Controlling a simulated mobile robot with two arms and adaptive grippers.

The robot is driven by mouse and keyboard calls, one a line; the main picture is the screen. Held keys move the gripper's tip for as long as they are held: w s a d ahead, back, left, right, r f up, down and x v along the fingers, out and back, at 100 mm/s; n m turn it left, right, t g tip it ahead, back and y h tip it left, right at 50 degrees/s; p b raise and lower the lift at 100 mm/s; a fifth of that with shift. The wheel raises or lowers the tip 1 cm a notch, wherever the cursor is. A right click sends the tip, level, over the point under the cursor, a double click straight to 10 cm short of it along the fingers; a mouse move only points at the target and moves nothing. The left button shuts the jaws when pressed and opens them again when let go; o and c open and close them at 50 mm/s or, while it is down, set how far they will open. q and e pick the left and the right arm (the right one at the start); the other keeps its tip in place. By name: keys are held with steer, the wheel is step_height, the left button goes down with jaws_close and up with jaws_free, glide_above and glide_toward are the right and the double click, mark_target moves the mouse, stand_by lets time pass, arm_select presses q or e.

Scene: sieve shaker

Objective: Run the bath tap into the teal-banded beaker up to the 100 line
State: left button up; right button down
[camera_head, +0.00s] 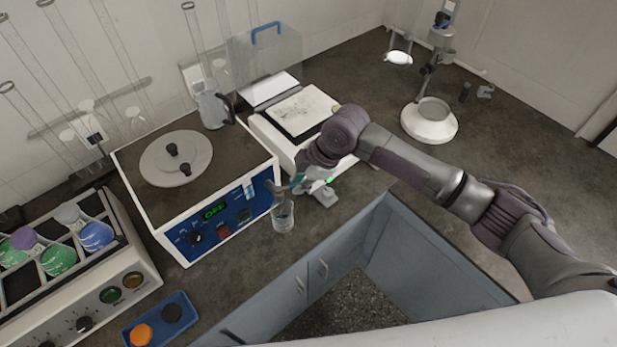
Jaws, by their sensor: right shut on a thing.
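The clear beaker (283,218) is upright at the front right corner of the white bath (160,215). It looks partly filled with clear liquid, but its markings and the 100 line are too small to read. My right gripper (284,190) is beside the bath's right front edge and appears shut on the beaker's upper part. A small teal-blue part shows by the fingers; I cannot tell whether it is the beaker's band. The tap is largely hidden by the gripper, and its flow cannot be made out. My left gripper is not in view.
The bath has a blue panel with a lit green display (215,210). A balance (297,112) stands behind my right arm. A rack with colored flasks (60,262) is at left, a blue tray (160,320) at front. An open recess (345,300) lies below the counter edge.

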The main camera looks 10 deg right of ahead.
steer(key=c, duration=1.1)
jaws_free()
steer(key=shift+r, duration=0.1)
steer(key=v, duration=1.1)
steer(key=shift+d+r, duration=0.15)
steer(key=shift+r, duration=0.25)
